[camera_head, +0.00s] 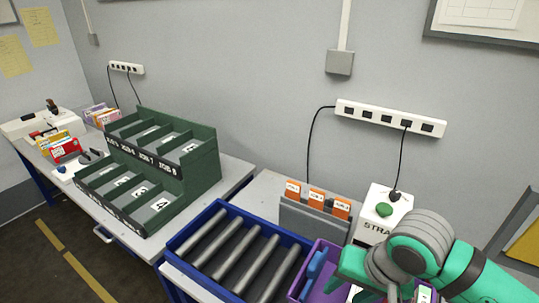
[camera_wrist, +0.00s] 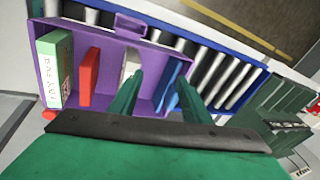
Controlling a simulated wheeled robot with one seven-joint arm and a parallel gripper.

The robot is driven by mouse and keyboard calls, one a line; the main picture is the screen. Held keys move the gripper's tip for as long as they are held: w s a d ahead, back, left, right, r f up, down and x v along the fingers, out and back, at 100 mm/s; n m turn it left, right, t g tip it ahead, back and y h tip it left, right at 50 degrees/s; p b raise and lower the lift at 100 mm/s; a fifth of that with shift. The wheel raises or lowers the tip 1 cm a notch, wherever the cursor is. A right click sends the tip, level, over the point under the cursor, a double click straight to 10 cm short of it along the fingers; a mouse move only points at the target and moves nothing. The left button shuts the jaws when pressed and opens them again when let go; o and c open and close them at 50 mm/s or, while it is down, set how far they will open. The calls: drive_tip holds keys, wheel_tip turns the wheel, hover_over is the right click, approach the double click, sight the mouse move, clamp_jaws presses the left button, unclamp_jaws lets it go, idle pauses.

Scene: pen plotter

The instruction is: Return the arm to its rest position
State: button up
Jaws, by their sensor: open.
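My arm (camera_head: 465,270), green with grey joints, reaches in from the lower right of the head view, over the right end of a purple bin (camera_head: 322,248). In the wrist view my gripper (camera_wrist: 159,84) is open, its two green fingers apart and pointing at the purple bin (camera_wrist: 125,45). Nothing is held between the fingers. The bin holds a light green box (camera_wrist: 55,68), a red block (camera_wrist: 89,76) and a blue item (camera_wrist: 172,85). The blue item lies between or just beyond the fingers; I cannot tell if it touches them.
A blue roller tray (camera_head: 215,212) stands left of the bin. A dark green sorting rack (camera_head: 212,158) is on the left table. A white box with a green button (camera_head: 384,211) and a grey holder with orange-tabbed cards (camera_head: 316,218) stand close behind my arm.

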drive_tip(key=w+a+r+n+t+y, duration=0.1)
drive_tip(key=w+a+r+t+y, duration=0.55)
drive_tip(key=a, duration=0.55)
drive_tip(key=w+a+r+n+t+y, duration=0.1)
drive_tip(key=w+a+r+t+y, duration=0.3)
drive_tip(key=w+a+r+t, duration=0.55)
drive_tip(key=s+d+f+m+h, duration=0.1)
drive_tip(key=s+f+m+h, duration=0.45)
drive_tip(key=f, duration=0.75)
drive_tip(key=s+d+f+m+h, duration=0.1)
drive_tip(key=s+f+m+h, duration=0.2)
drive_tip(key=s+f+h, duration=0.8)
drive_tip(key=s+d+f+n+g+y, duration=0.1)
drive_tip(key=s+f+n, duration=0.4)
drive_tip(key=s, duration=0.6)
drive_tip(key=s+d+f+n+g+y, duration=0.2)
drive_tip(key=s+f+n, duration=0.3)
drive_tip(key=s, duration=0.6)
drive_tip(key=shift+s+f+n+y, duration=0.35)
drive_tip(key=shift+f+y, duration=0.15)
drive_tip(key=shift+f, duration=0.1)
